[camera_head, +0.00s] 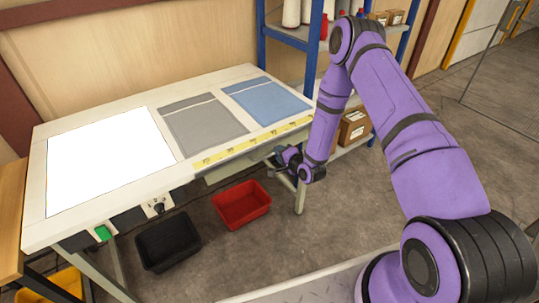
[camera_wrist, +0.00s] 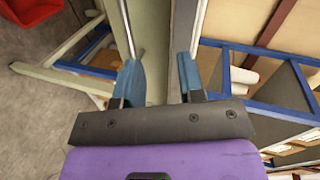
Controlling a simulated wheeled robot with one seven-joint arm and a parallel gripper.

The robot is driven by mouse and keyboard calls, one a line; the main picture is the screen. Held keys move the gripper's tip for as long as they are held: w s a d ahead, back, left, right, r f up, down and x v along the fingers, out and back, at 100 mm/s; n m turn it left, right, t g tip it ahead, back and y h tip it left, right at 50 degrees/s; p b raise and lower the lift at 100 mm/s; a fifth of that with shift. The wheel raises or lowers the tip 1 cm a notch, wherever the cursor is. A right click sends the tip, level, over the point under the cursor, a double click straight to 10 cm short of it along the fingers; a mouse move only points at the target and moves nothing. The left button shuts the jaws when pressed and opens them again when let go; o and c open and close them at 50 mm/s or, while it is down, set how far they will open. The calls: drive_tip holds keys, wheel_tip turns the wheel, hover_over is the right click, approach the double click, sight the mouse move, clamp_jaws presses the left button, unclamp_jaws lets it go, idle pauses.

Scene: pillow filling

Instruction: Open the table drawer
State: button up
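The work table (camera_head: 85,211) has a pale top, with a yellow measuring strip along its front edge. The drawer (camera_head: 235,163) is a pale grey front under the right part of the tabletop. I cannot tell if it stands out at all. My gripper (camera_head: 277,165) is at the table's front edge, by the right end of the drawer. In the wrist view, the two blue fingers of my gripper (camera_wrist: 159,80) are apart, with a pale upright panel edge between and beyond them. Whether they touch it is not clear.
A red bin (camera_head: 241,204) and a black bin (camera_head: 168,241) stand on the floor below the table. A blue-framed shelf (camera_head: 313,45) with boxes is behind my arm. Grey and blue cloths (camera_head: 265,100) lie on the tabletop. Floor to the right is clear.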

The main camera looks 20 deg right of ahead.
drive_tip(key=m+t, duration=0.1)
drive_tip(key=m, duration=0.1)
approach(267, 156)
drive_tip(key=x, duration=1)
drive_tip(key=shift+w+d+f, duration=0.1)
drive_tip(key=shift+w+f, duration=0.1)
drive_tip(key=shift+f, duration=0.05)
clamp_jaws()
